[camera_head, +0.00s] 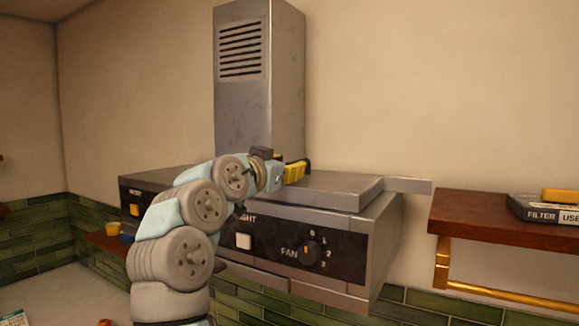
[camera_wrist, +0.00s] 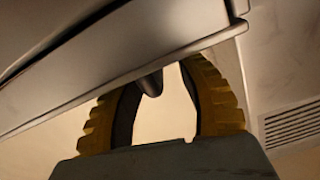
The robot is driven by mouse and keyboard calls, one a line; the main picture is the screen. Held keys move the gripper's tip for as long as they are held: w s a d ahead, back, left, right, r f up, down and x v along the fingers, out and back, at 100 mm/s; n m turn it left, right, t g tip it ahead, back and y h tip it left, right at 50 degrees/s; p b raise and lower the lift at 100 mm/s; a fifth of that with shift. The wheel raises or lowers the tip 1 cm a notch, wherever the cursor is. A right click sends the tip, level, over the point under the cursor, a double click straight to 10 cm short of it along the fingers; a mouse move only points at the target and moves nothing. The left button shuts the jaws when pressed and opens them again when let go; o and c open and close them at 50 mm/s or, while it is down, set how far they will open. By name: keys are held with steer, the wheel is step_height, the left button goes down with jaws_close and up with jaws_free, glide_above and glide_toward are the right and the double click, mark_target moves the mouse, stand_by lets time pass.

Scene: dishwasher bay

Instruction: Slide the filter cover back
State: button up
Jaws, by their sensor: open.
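A grey metal plate (camera_head: 335,188), which looks like the filter cover, lies on top of the range hood, right of the chimney. My gripper (camera_head: 298,171) has yellow fingers and is at the plate's back left, in front of the chimney's base. In the wrist view, my gripper (camera_wrist: 160,82) is open, with one finger on each side of a dark rounded peg (camera_wrist: 151,83). The peg sticks out beneath a metal panel's edge (camera_wrist: 150,75), which hides the fingertips. I cannot tell whether either finger touches the peg. The head view does not show the peg.
The hood front has a fan knob (camera_head: 310,253) and a light button (camera_head: 243,241). The chimney (camera_head: 260,90) rises behind my arm. A flat metal strip (camera_head: 410,186) juts out right of the plate. A wooden shelf (camera_head: 480,215) at right holds a dark filter box (camera_head: 540,208).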

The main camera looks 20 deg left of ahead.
steer(key=v, duration=1)
steer(key=shift+s, duration=0.2)
steer(key=shift+a+f, duration=0.1)
steer(key=shift+a, duration=0.05)
